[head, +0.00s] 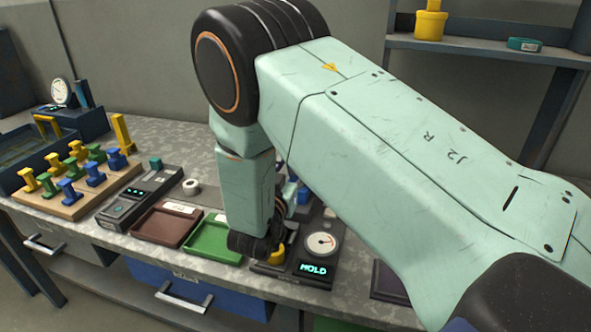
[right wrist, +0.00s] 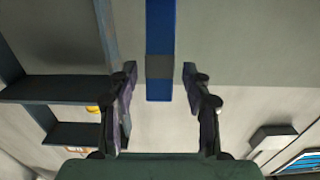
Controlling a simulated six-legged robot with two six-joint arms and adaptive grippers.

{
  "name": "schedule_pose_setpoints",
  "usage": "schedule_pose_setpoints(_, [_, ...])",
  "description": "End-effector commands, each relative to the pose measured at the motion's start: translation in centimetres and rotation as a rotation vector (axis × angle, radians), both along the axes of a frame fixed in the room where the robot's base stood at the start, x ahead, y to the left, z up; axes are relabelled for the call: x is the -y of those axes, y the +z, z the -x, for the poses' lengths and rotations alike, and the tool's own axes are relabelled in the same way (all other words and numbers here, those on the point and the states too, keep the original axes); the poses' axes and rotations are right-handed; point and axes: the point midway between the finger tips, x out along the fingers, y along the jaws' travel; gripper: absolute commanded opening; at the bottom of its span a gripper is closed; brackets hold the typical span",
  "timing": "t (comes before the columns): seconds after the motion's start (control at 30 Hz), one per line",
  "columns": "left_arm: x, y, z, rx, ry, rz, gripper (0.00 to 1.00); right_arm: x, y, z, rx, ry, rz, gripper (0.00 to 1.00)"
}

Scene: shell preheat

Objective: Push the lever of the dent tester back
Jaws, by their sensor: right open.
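My right arm hides much of the tester's back. In the right wrist view my right gripper (right wrist: 158,88) is open. A blue bar with a grey band (right wrist: 159,30) reaches between its fingers, with gaps on both sides; it may be the lever, but I cannot tell surely. My left gripper is not in view.
A green tray (head: 205,258) and a brown tray (head: 138,228) lie left of the tester. Further left are a dark device (head: 120,212) and a wooden board (head: 52,207) with several coloured spools. A shelf (head: 480,52) stands at the back right.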

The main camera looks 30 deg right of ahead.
Motion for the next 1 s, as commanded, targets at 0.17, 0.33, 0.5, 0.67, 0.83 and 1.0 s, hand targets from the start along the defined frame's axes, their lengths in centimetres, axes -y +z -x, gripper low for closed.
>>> schedule_pose_setpoints(0.17, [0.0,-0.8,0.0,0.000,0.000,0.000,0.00,1.4,-0.1,-1.1,0.001,-0.001,-0.001,0.49])
schedule_pose_setpoints(0.33, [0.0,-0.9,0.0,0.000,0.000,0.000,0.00,1.8,0.0,-1.4,-0.002,0.000,0.001,0.49])
schedule_pose_setpoints(0.5, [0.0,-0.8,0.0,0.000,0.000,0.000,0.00,1.8,0.0,-1.5,-0.002,0.002,0.001,0.49])
schedule_pose_setpoints(0.67, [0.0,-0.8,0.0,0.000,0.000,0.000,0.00,1.8,0.0,-1.5,-0.002,0.002,0.001,0.38])
schedule_pose_setpoints(0.83, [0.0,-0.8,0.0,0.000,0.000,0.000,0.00,1.8,0.0,-1.4,-0.002,0.002,0.001,0.24])
schedule_pose_setpoints(1.0, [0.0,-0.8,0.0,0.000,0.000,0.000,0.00,1.8,0.0,-1.4,-0.002,0.001,0.001,0.09])
